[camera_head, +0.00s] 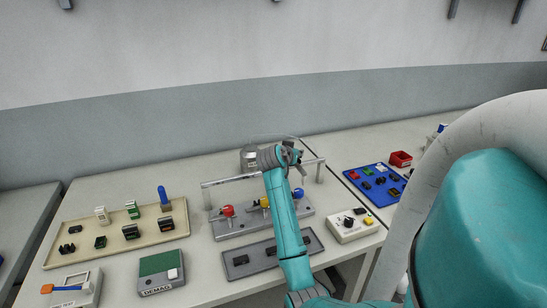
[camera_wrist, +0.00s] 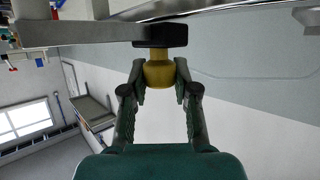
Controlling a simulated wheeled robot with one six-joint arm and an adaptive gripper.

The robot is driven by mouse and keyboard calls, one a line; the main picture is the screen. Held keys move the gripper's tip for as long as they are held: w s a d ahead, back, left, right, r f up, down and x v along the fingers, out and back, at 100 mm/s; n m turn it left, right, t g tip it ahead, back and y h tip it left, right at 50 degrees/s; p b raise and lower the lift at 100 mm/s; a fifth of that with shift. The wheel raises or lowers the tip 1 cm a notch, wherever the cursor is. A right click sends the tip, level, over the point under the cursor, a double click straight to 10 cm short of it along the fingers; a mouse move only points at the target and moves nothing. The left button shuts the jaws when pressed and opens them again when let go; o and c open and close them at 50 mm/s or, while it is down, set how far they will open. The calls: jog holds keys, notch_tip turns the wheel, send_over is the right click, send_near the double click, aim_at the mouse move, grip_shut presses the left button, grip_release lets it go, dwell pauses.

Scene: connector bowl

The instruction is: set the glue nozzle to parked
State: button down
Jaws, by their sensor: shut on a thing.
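My gripper (camera_head: 288,158) is at the metal rail (camera_head: 232,180) above the bench in the head view. In the wrist view its two fingers (camera_wrist: 159,76) are shut on a brass-yellow piece with a black block (camera_wrist: 160,36) at its end, which I take to be the glue nozzle (camera_wrist: 159,74). The black block meets a grey bar (camera_wrist: 80,33). In the head view my arm and gripper hide the nozzle, so its setting cannot be read there.
A grey plate (camera_head: 240,231) below the rail bears red, yellow and blue knobs. A beige tray (camera_head: 75,252) lies left, a blue board (camera_head: 352,176) and white switch box (camera_head: 345,232) right.

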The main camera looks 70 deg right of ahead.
jog(key=s+d, duration=0.2)
jog(key=s, duration=0.1)
jog(key=s+d, duration=0.3)
jog(key=shift+s, duration=0.1)
jog(key=c, duration=0.9)
grip_release()
jog(key=shift+d, duration=0.15)
jog(key=shift+o, duration=0.2)
jog(key=shift+a+r, duration=0.1)
jog(key=shift+a, duration=0.2)
jog(key=v, duration=1.1)
jog(key=shift+a+r, duration=0.1)
jog(key=shift+a, duration=0.05)
